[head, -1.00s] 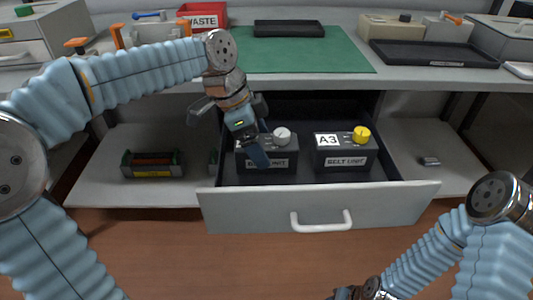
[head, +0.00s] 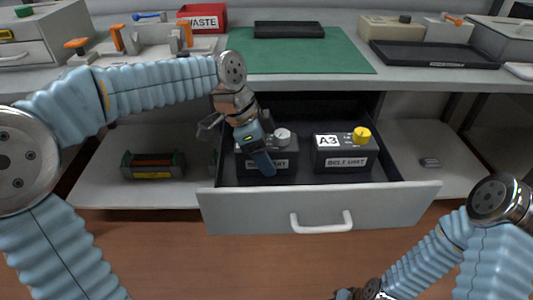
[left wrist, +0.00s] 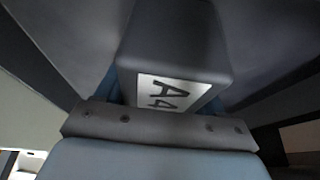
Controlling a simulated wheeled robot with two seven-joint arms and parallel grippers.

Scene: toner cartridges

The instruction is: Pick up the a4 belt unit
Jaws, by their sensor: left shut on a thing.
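The A4 belt unit (head: 283,158) is a dark box with a white knob, in the left part of the open drawer (head: 222,203). Its white A4 label shows close up in the left wrist view (left wrist: 172,92); in the head view my gripper hides that label. My left gripper (head: 262,158) reaches down over the unit and is shut on it. The unit still sits at the drawer floor. My right gripper (head: 355,294) is at the bottom edge of the head view, mostly cut off, so its jaws cannot be judged.
A similar A3 belt unit (head: 344,153) with a yellow knob stands to the right in the same drawer. A dark cartridge (head: 153,164) lies on the shelf at left. Above is the worktop with a green mat (head: 300,56), a red waste bin (head: 203,17) and a black tray (head: 435,55).

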